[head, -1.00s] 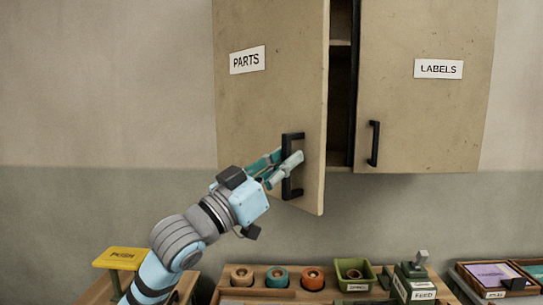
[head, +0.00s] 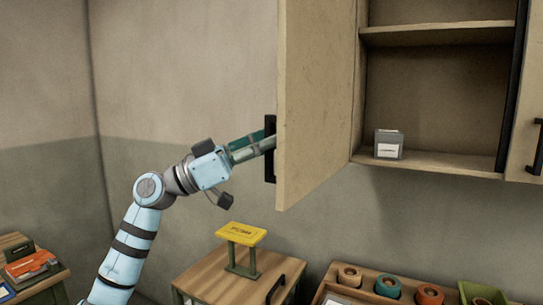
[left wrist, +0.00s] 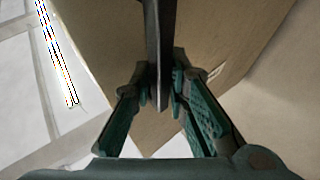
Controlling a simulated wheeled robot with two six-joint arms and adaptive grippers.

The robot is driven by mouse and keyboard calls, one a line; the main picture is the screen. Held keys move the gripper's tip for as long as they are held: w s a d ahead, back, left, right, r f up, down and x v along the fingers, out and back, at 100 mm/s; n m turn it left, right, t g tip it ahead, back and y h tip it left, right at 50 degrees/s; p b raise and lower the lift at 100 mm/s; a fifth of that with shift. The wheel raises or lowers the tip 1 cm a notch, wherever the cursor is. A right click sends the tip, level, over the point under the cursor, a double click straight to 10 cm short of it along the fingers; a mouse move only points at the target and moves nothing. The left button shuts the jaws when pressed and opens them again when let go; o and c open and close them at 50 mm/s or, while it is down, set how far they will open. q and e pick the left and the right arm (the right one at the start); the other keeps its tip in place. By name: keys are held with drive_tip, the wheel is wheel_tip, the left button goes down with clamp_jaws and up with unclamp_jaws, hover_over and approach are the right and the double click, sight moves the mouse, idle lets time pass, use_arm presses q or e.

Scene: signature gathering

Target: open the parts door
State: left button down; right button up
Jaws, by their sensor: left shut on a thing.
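The parts door (head: 316,105) is swung wide open in the head view, with its inner face toward the camera. Its black handle (head: 270,150) is on the outer face, near the free edge. My left gripper (head: 266,143) is shut on this handle, and its fingertips are partly hidden behind the door edge. The left wrist view shows the dark handle bar (left wrist: 159,50) between the two fingers, with the door's outer face (left wrist: 110,40) behind. My right gripper is in neither view.
The open cupboard shows shelves (head: 430,165) and a small grey box (head: 388,144) on the lower one. The other door's handle (head: 537,148) is at the right edge. Below stand a yellow PUSH stand (head: 241,233) on a wooden cabinet and a rack of rolls (head: 388,286).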

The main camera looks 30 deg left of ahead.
use_arm(q)
drive_tip(key=shift+w+a+f+b, duration=0.15)
drive_tip(key=shift+a+b, duration=0.1)
drive_tip(key=shift+a, duration=0.4)
drive_tip(key=shift+w+a+r+b, duration=0.1)
drive_tip(key=shift+w+a+b, duration=0.1)
drive_tip(key=shift+a, duration=0.45)
drive_tip(key=shift+w+a+f+b, duration=0.1)
drive_tip(key=shift+a+b, duration=0.15)
drive_tip(key=shift+a, duration=0.4)
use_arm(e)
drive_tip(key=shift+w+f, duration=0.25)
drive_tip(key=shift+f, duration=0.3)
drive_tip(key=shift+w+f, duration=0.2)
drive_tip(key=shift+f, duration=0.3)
use_arm(q)
drive_tip(key=c, duration=1.6)
unclamp_jaws()
drive_tip(key=shift+c, duration=0.2)
drive_tip(key=shift+w+a, duration=0.1)
drive_tip(key=v, duration=0.7)
